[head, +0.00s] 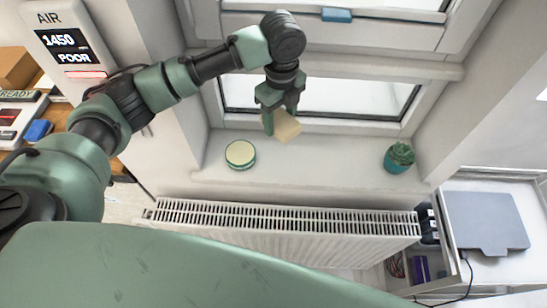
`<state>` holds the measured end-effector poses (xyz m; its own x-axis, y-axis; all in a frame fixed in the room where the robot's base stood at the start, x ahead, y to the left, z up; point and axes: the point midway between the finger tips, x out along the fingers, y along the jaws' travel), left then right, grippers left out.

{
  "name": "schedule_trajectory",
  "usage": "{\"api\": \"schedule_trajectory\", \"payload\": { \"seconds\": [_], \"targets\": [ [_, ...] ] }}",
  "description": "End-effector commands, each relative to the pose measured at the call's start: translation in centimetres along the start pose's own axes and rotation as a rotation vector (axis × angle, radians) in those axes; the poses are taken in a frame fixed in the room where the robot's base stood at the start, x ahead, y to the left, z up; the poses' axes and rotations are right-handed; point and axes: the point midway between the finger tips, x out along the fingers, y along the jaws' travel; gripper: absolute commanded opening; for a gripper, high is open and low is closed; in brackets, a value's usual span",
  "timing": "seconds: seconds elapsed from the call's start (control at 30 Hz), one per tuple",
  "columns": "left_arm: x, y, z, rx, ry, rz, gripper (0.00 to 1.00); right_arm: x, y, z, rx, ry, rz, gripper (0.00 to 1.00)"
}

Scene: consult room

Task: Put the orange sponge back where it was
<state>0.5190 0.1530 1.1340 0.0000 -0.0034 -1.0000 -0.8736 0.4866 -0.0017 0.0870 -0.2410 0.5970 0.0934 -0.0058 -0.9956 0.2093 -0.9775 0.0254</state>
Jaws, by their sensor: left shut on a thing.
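My left gripper (283,115) hangs down in front of the lower window pane, over the back of the window sill (320,166). It is shut on a pale, tan-orange block (287,127), which I take to be the orange sponge. The block is tilted, and a finger covers part of its left side. I cannot tell whether it touches the sill or the window frame. My right gripper is not in view.
A round tin (240,154) with a pale lid stands on the sill's left part. A potted cactus (399,158) stands at its right end. The sill between them is clear. A blue block (336,15) sits on the window's upper ledge. A radiator (285,218) runs below.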

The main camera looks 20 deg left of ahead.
Motion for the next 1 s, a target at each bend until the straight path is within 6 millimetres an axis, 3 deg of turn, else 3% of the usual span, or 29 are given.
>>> {"api": "schedule_trajectory", "payload": {
  "seconds": [0.33,0.4,0.5,0.77,1.0],
  "targets": [
    [9.5,0.2,0.1,-0.003,0.0,0.006,0.17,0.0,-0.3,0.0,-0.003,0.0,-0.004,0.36],
    [12.1,0.1,0.1,-0.002,-0.002,0.001,0.17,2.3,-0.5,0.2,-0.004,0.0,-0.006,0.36],
    [13.4,0.1,0.1,-0.002,-0.002,0.0,0.17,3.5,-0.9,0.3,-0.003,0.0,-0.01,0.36],
    [14.4,0.1,0.1,-0.002,-0.002,0.0,0.17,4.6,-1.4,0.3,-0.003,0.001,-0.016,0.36],
    [17.7,0.1,0.1,-0.002,-0.002,0.0,0.17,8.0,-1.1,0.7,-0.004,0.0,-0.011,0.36]
  ]
}}
